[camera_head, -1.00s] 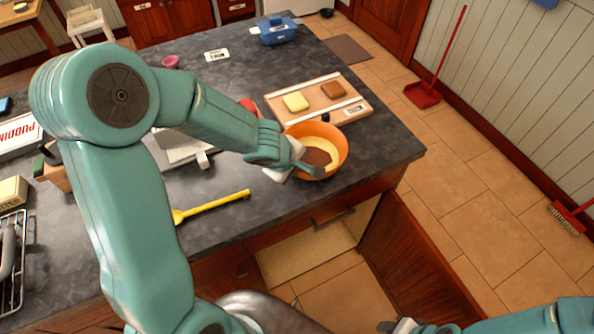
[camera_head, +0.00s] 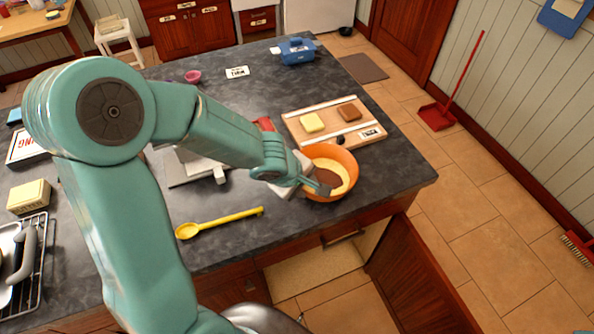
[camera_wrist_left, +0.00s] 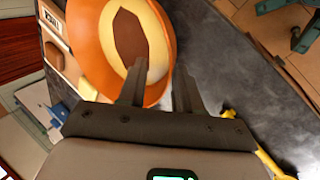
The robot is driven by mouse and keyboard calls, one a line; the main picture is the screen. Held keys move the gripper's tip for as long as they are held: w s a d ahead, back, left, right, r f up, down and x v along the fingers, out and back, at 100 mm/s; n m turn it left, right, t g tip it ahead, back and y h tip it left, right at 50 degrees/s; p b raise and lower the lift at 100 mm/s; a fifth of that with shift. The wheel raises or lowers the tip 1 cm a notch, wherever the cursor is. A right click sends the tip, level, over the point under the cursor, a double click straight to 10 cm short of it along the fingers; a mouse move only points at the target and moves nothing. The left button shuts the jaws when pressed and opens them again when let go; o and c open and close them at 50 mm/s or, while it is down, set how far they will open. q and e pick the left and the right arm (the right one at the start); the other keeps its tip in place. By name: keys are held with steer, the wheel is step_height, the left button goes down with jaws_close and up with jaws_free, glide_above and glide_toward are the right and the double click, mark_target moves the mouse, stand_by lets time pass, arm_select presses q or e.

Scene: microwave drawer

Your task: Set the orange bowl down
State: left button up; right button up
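The orange bowl (camera_head: 345,157) sits at the near right part of the dark counter (camera_head: 262,110), with cream and brown contents inside. It appears upright on the counter. My left gripper (camera_head: 318,185) is at the bowl's near left rim. In the left wrist view, its two fingers (camera_wrist_left: 160,88) are apart, one over the inside of the bowl (camera_wrist_left: 160,35) and the other outside its wall. A gap shows between the fingers and the wall. My right gripper is not in view.
A wooden board (camera_head: 365,136) with yellow and brown pieces lies just behind the bowl. A yellow spoon (camera_head: 225,221) lies to the left. A cabinet door (camera_head: 415,275) stands open below the counter edge. A blue container (camera_head: 297,51) stands at the back.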

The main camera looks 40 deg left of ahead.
arm_select(q)
steer(key=shift+d+p+v, duration=0.25)
steer(key=shift+p+v, duration=0.7)
steer(key=shift+v, duration=2.65)
steer(key=s+d+f+m+g+h, duration=0.1)
steer(key=s+d+f+m, duration=0.3)
steer(key=f, duration=0.4)
steer(key=s+d+f+m+g+h, duration=0.1)
steer(key=s+d+f+m, duration=0.3)
steer(key=f, duration=0.4)
steer(key=s+d+f+m+g+h, duration=0.1)
steer(key=s+d+f+m+g, duration=0.2)
steer(key=d+f+m, duration=0.3)
step_height(320, 180, down, 2)
steer(key=shift+s, duration=0.4)
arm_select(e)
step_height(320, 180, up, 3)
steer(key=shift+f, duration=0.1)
arm_select(q)
steer(key=shift+s+d+f+b, duration=0.1)
steer(key=shift+d+f+b, duration=0.05)
steer(key=shift+f+b, duration=2.85)
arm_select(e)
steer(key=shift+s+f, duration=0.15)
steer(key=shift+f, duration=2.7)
